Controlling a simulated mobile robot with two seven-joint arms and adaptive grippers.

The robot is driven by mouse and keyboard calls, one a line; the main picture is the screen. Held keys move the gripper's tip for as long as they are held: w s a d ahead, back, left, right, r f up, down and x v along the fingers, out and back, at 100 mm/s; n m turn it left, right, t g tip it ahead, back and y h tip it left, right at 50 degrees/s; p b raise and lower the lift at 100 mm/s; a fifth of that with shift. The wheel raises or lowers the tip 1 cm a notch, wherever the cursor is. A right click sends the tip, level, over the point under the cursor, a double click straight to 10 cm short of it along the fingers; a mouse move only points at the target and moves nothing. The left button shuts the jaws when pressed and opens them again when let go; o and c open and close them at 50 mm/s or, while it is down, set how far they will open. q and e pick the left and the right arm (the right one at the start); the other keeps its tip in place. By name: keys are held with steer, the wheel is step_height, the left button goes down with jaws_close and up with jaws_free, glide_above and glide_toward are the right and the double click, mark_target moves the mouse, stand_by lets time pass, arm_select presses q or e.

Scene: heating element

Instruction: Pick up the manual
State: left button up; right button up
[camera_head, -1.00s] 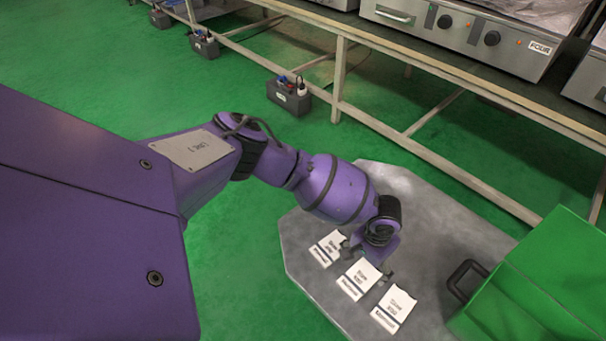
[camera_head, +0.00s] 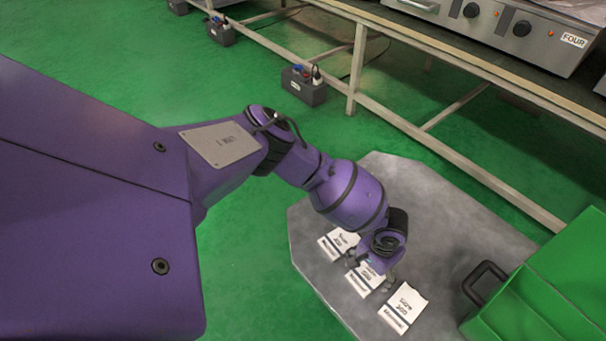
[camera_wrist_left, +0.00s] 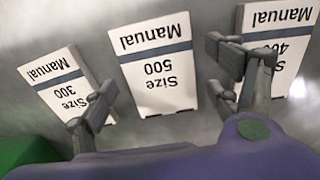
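Three white manuals with dark bands lie in a row on a grey metal surface (camera_head: 440,215). The left wrist view shows them upside down: Size 300 (camera_wrist_left: 68,85) at left, Size 500 (camera_wrist_left: 155,62) in the middle, Size 400 (camera_wrist_left: 285,45) at right. In the head view they are the left (camera_head: 338,243), middle (camera_head: 361,283) and right (camera_head: 403,308) manuals. My left gripper (camera_head: 371,273) is open above the middle one and partly hides it. In the left wrist view its fingers (camera_wrist_left: 163,82) stand either side of the Size 500 manual. My right gripper is out of view.
A green crate (camera_head: 550,285) with a dark handle (camera_head: 484,280) stands at the right, close to the right manual. A long bench (camera_head: 455,62) with a steel appliance (camera_head: 490,22) runs behind. A dark box (camera_head: 303,85) sits by its leg. The green floor is open at left.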

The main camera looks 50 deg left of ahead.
arm_select(q)
steer(key=c, duration=1)
steer(key=shift+r, duration=0.1)
steer(key=shift+c, duration=0.2)
